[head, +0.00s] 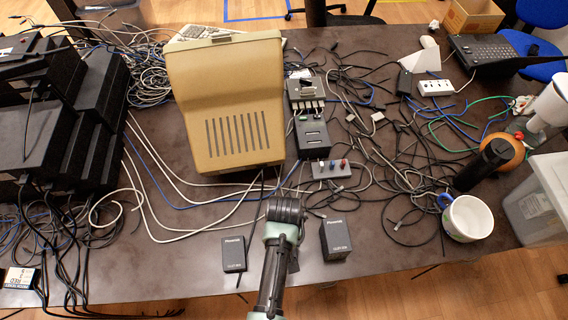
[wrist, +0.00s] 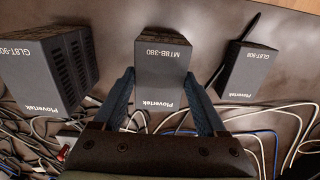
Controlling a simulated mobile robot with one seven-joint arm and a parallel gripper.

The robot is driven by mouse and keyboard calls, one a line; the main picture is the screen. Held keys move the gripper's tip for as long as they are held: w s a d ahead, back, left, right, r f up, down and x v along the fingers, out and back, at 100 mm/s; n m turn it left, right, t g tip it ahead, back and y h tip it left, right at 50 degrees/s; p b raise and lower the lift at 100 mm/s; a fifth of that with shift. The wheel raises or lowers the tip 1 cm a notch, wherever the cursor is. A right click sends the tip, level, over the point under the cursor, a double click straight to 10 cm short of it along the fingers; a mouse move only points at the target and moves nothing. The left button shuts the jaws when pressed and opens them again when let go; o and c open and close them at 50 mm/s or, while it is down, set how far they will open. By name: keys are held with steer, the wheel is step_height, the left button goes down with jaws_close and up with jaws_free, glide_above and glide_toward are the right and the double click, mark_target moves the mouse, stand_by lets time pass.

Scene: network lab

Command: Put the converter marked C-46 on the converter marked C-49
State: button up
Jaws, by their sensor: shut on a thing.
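Three black box-shaped converters are in the wrist view. The middle one, lettered Plovertek MT18B-380 (wrist: 163,62), stands between the blue fingers of my gripper (wrist: 160,100), which is shut on it. A larger ribbed converter (wrist: 48,75) is at the left, apart from it. A small converter (wrist: 245,72) is at the right, also apart. In the head view the larger one (head: 335,239) is right of my gripper (head: 284,212) and the small one (head: 233,254) is left. My arm hides the held one there. I cannot read C-46 or C-49 on any.
A beige case (head: 228,105), a grey switch box (head: 331,169) and many loose cables lie behind my gripper. A white mug (head: 467,218) and a black cylinder (head: 482,166) stand at the right. Black stacked units (head: 35,130) fill the left. The table's front edge is close.

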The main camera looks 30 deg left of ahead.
steer(key=shift+f, duration=0.15)
steer(key=shift+f, duration=0.15)
steer(key=o, duration=1.6)
step_height(320, 180, up, 12)
steer(key=shift+r+p, duration=0.25)
steer(key=shift+p, duration=0.05)
steer(key=shift+w, duration=0.1)
